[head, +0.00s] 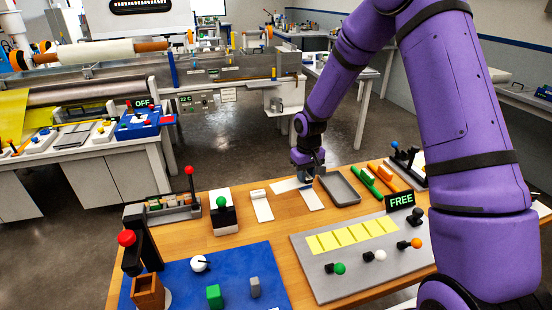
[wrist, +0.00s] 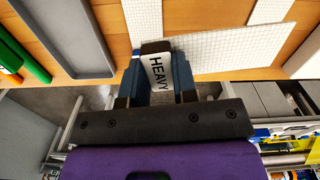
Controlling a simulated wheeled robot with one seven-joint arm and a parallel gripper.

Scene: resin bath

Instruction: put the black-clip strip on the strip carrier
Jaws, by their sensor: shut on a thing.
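My gripper (head: 306,178) is at the far edge of the wooden table, pointing down. In the wrist view its blue fingers (wrist: 160,85) are shut on a piece with a white HEAVY label and a dark edge, which I take for the clip of the black-clip strip. A white gridded strip (wrist: 230,50) runs sideways from it; in the head view this pale strip (head: 286,186) lies beside the gripper. Two other pale strips (head: 262,205) (head: 312,199) lie nearer on the table. Which fixture is the strip carrier I cannot tell.
A grey tray (head: 340,188) and green and orange bars (head: 370,182) are right of the gripper. A grey board (head: 335,285) with yellow pads and a FREE sign (head: 401,201) stands nearer. A blue mat (head: 185,285) and a rack (head: 165,212) are at left.

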